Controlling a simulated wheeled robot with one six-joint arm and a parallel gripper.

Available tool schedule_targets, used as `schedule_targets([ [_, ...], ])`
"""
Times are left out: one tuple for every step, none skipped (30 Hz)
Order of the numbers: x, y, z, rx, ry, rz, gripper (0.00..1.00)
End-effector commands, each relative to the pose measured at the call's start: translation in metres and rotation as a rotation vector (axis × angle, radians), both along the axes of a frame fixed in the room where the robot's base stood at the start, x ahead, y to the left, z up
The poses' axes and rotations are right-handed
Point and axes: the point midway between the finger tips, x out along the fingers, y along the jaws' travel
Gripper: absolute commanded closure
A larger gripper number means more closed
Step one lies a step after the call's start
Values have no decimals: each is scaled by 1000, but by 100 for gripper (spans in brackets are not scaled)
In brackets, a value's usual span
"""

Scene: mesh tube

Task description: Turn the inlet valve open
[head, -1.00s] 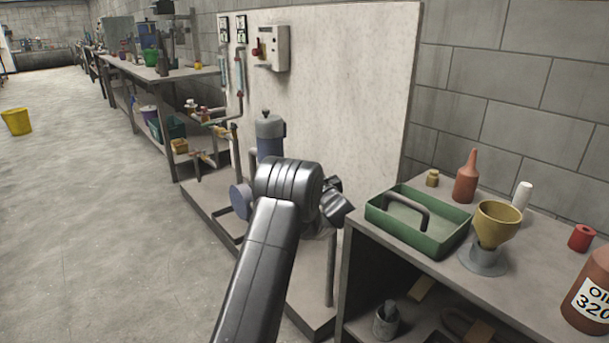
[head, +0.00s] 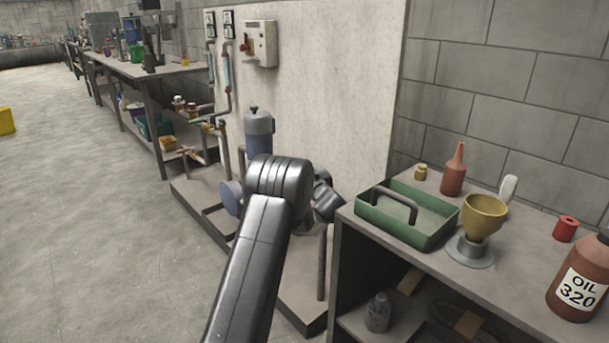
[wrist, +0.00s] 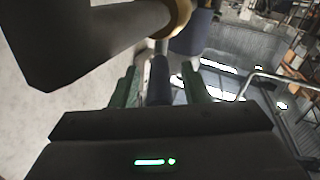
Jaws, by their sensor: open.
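In the wrist view my gripper (wrist: 161,80) is open, with its two green fingers apart. A dark blue, rounded bar (wrist: 160,82) shows between the fingers; whether it touches either finger I cannot tell. It may be a valve handle, but its far end is unclear. Beyond it are a thick dark pipe (wrist: 95,40) and a brass ring (wrist: 180,15). In the head view my arm hides the gripper's fingers and whatever is at them. Pipework with small coloured valve handles (head: 207,127) stands left of a blue-grey cylinder (head: 258,133); I cannot tell which valve is the inlet.
A pale panel (head: 320,70) stands behind the pipework, with a switch box (head: 259,44) on it. At right a bench (head: 420,258) holds a green tray (head: 405,238), a yellow funnel (head: 483,215) and an oil bottle (head: 581,281).

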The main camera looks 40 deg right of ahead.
Motion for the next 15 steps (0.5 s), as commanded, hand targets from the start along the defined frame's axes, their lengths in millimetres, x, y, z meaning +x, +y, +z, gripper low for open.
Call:
schedule_targets([
  [0,0,4,-1,-1,0,59],
  [0,0,7,-1,-1,0,59],
  [0,0,12,-2,-1,-1,59],
  [0,0,17,-3,-2,-1,59],
  [0,0,22,-3,-2,-1,59],
  [0,0,30,-2,-1,0,59],
  [0,0,37,-2,-1,0,59],
  [0,0,43,-3,-1,0,59],
  [0,0,52,-4,-2,1,59],
  [0,0,58,-3,-2,0,59],
  [0,0,63,-2,-2,-1,59],
  [0,0,70,-2,-1,-1,59],
  [0,0,75,-2,0,0,59],
  [0,0,80,-2,0,0,59],
  [0,0,85,-1,-1,0,59],
])
